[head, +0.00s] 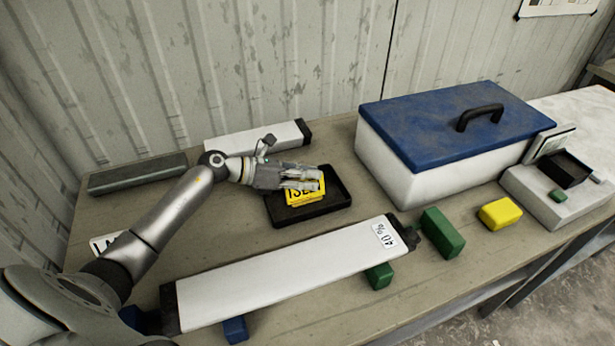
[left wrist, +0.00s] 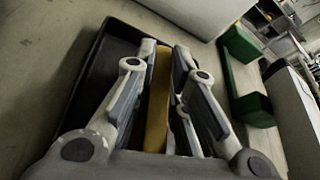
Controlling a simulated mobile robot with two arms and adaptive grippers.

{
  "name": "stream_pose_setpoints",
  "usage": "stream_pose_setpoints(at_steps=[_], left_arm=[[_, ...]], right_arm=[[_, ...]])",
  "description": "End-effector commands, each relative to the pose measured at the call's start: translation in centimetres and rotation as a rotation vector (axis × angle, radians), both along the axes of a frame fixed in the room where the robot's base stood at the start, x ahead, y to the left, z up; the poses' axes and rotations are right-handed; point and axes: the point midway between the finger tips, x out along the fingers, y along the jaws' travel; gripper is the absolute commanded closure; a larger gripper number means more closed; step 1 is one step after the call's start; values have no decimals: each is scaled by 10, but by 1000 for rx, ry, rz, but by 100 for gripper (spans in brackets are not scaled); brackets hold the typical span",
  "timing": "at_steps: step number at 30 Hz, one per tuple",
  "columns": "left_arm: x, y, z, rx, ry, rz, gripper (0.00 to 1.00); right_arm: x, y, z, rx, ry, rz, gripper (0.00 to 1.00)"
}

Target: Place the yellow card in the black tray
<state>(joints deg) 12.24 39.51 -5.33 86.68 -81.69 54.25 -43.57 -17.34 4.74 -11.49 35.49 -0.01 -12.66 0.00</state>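The yellow card (head: 305,192) with black print is between the fingers of my left gripper (head: 318,179), at the black tray (head: 335,211). Fingers cover part of the card. In the left wrist view, the card (left wrist: 157,105) stands edge-on between the two fingers, which close on it. The black tray (left wrist: 88,75) lies to its left there, below the gripper. I cannot tell whether the card touches the tray floor. My right gripper is not in view.
A long white core liner (head: 280,272) marked "40 %" lies in front of the tray on blocks. Another white liner (head: 250,138) lies behind. A blue-lidded box (head: 400,165), green block (head: 442,232) and yellow block (head: 500,213) stand to the right.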

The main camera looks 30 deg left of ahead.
Motion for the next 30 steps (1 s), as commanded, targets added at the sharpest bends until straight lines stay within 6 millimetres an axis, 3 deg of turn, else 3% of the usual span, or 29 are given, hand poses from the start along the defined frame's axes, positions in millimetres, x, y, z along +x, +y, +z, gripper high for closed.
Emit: stream_pose_setpoints(at_steps=[1,5,17,30], left_arm=[[0,0,0,0,0,0,81],[0,0,0,0,0,0,65],[0,0,4,0,0,-1,65],[-52,61,29,4,4,0,65]], right_arm=[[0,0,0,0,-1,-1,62],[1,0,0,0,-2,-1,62],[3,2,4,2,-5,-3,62],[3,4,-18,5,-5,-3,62]])
